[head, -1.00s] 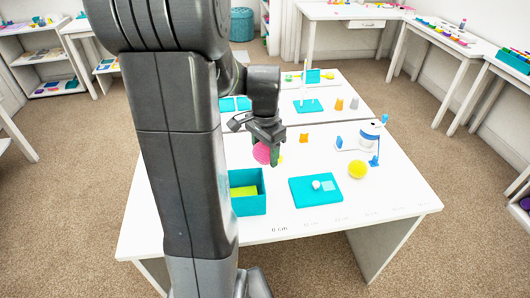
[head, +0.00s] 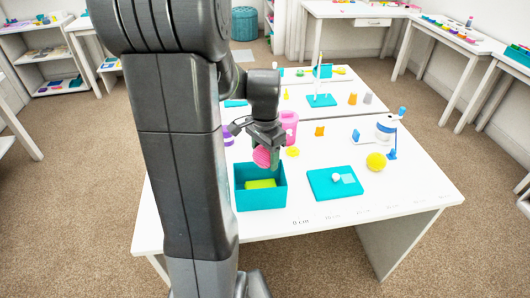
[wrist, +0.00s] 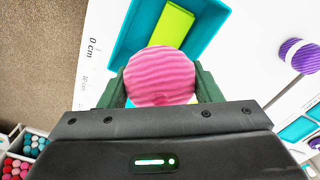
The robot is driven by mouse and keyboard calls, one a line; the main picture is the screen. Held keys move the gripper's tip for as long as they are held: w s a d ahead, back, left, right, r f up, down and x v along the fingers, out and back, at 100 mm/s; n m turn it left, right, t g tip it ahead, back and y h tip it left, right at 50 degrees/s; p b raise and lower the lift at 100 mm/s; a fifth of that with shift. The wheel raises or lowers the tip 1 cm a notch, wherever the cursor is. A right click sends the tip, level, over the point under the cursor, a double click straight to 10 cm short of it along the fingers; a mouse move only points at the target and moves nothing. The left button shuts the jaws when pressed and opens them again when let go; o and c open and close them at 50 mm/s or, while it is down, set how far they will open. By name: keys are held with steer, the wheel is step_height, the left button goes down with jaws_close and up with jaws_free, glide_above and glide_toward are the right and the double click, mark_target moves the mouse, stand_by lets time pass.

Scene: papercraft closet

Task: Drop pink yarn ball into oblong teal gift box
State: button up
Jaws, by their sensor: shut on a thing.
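The pink yarn ball (head: 262,157) is held in my gripper (head: 264,160), above the back edge of the oblong teal gift box (head: 262,200). In the wrist view the pink ball (wrist: 160,76) sits between the two dark green fingers of my gripper (wrist: 160,88), which are shut on it. The teal box (wrist: 128,48) lies beyond the ball there, partly hidden by it. The box is open at the top, with a yellow-green block (head: 261,184) inside. My arm covers part of the table left of the box.
Right of the box lies a flat teal board (head: 334,184) with a small white ball on it. A yellow ball (head: 376,162) is farther right. A pink cup (head: 289,122) stands behind my gripper. A purple-and-white roll (wrist: 300,56) shows in the wrist view.

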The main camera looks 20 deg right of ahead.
steer(key=shift+f, duration=0.35)
steer(key=o, duration=1)
steer(key=shift+r, duration=0.1)
step_height(320, 180, up, 14)
steer(key=shift+f, duration=0.15)
